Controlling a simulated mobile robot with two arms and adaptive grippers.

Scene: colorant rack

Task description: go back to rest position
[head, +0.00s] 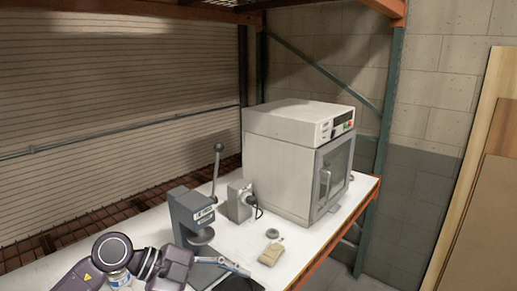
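My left arm comes in at the bottom left, over the near end of the white table (290,255). My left gripper (236,268) is low in the head view, in front of the grey lever press. Its fingertips are small and partly merge with a dark flat item (238,284) below, so I cannot tell whether it is open or shut, and no held thing is clear. My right gripper is not in view.
A grey lever press (190,215), a small grey device (239,201) and a large white oven (290,155) stand on the table. A tan block (271,254) and a small dark ring (272,233) lie in front. Rack posts (385,110) rise at the back and right.

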